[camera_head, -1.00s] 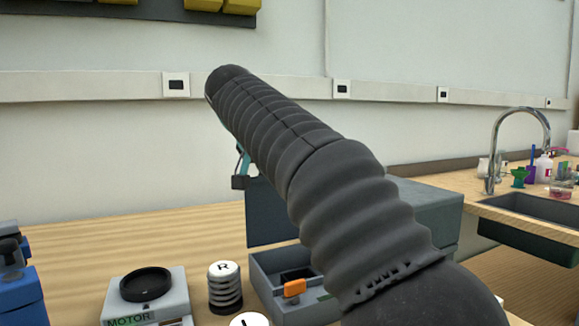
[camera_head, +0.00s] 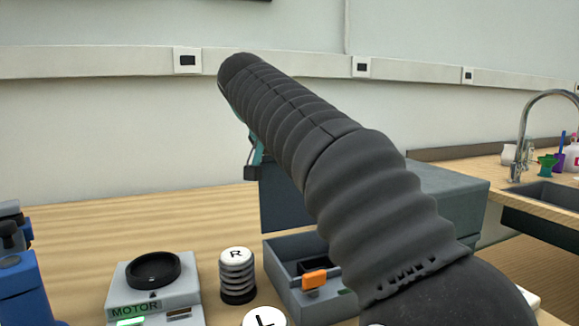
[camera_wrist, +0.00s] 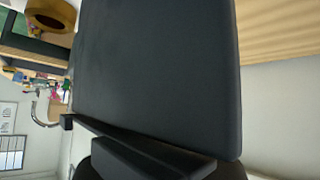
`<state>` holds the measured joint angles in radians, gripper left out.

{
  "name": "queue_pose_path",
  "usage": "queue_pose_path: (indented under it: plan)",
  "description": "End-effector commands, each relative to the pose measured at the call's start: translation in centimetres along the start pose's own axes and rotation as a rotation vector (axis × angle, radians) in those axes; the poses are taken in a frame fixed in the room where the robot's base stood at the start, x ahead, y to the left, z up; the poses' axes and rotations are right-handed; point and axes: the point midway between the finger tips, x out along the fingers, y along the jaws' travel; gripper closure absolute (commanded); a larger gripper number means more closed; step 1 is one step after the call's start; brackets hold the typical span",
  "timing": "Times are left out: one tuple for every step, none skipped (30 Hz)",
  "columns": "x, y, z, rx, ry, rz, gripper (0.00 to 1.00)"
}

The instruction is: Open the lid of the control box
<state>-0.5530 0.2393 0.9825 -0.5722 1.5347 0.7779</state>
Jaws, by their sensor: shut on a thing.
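The control box (camera_head: 284,288) is a grey open-topped box on the wooden table, with an orange switch (camera_head: 314,280) inside. Its dark lid (camera_head: 285,207) stands upright at the back edge, partly hidden behind my arm. In the wrist view the lid (camera_wrist: 155,70) fills the middle as a large dark panel. My gripper (camera_wrist: 125,148) is shut on the lid, with a dark finger along its lower edge. In the head view only a small part of the gripper (camera_head: 253,170) shows beside the lid's upper left corner.
A grey MOTOR unit (camera_head: 190,290) with a round black ring and a spring-like piece marked R (camera_head: 237,272) stand left of the box. A blue device (camera_head: 20,290) is at far left. A larger grey box (camera_head: 455,205) stands behind right, near a sink (camera_head: 550,193).

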Motion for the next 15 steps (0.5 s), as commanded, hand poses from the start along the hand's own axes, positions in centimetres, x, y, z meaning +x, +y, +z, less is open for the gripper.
queue_pose_path:
  plan:
    - [-0.5, -0.1, 0.2, -0.003, 0.003, -0.006, 0.47]
    - [-0.8, -0.1, 0.2, -0.003, 0.005, -0.007, 0.47]
    - [-1.0, -0.1, 0.3, -0.004, 0.007, -0.009, 0.47]
    - [-1.2, -0.2, 0.3, -0.005, 0.008, -0.011, 0.47]
    - [-1.3, -0.2, 0.4, -0.006, 0.009, -0.012, 0.47]
    - [-1.5, -0.2, 0.4, -0.007, 0.011, -0.014, 0.47]
    - [-1.6, -0.3, 0.4, -0.007, 0.011, -0.015, 0.47]
    - [-1.6, -0.3, 0.4, -0.007, 0.012, -0.015, 0.47]
    - [-1.7, -0.3, 0.4, -0.008, 0.013, -0.016, 0.47]
    - [-1.8, -0.3, 0.4, -0.008, 0.014, -0.017, 0.47]
    - [-1.8, -0.3, 0.4, -0.008, 0.014, -0.017, 0.47]
    - [-1.8, -0.3, 0.4, -0.008, 0.014, -0.018, 0.47]
    - [-1.8, -0.3, 0.4, -0.008, 0.015, -0.018, 0.47]
    - [-1.9, -0.3, 0.4, -0.008, 0.015, -0.019, 0.47]
    - [-1.9, -0.3, 0.3, -0.007, 0.015, -0.019, 0.47]
